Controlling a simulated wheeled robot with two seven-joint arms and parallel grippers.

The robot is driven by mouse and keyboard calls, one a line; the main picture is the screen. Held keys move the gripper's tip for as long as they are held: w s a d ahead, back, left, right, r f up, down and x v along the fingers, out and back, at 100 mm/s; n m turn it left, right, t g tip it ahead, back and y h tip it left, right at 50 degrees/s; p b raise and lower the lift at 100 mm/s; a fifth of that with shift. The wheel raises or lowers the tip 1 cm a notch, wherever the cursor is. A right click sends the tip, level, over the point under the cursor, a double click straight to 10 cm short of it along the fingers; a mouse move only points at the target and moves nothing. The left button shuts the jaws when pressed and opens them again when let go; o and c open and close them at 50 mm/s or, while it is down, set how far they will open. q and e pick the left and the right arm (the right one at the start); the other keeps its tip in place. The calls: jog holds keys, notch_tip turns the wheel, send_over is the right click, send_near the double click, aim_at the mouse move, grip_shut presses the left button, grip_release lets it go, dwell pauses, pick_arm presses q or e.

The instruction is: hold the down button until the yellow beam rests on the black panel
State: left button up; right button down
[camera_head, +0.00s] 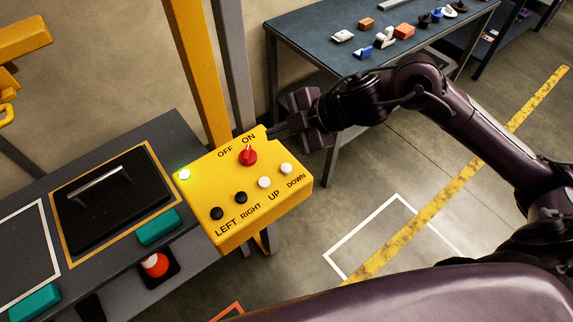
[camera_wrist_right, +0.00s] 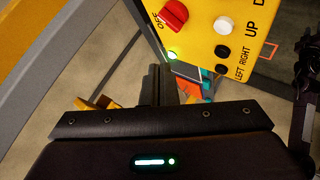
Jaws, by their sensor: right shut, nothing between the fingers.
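The yellow control box (camera_head: 225,225) has white UP (camera_head: 264,182) and DOWN (camera_head: 286,169) buttons. Its red knob (camera_head: 248,156) points toward ON, and a green light (camera_head: 184,174) glows at its corner. My right gripper (camera_head: 272,132) is shut and empty by the box's far edge, beyond the red knob and apart from the DOWN button. Its closed fingers show in the right wrist view (camera_wrist_right: 158,82). A yellow piece (camera_head: 22,38), apparently the beam, hangs at the upper left, partly out of frame. The black panel (camera_head: 85,215) lies on the bench with a grey handle on it. My left gripper is not in view.
Yellow and grey posts (camera_head: 196,70) stand behind the box. Teal blocks (camera_head: 158,227) and a red-and-white item (camera_head: 154,265) are at the bench front. A blue-grey table (camera_head: 310,45) with several small parts stands behind my right arm. Floor right of the box is open.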

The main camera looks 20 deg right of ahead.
jog(key=shift+s+d+r+n+g, duration=0.15)
jog(key=shift+s+d+g, duration=0.15)
jog(key=shift+d, duration=0.35)
jog(key=shift+s+d+r+n+g, duration=0.15)
jog(key=shift+d+g, duration=0.15)
jog(key=shift+d, duration=0.3)
jog(key=shift+f, duration=0.2)
jog(key=b, duration=0.7)
send_over(292, 168)
notch_tip(292, 168, down, 8)
jog(key=shift+r, duration=0.15)
jog(key=shift+f+b, duration=0.4)
dwell(0.4)
jog(key=shift+f+h, duration=0.3)
jog(key=shift+f, duration=0.1)
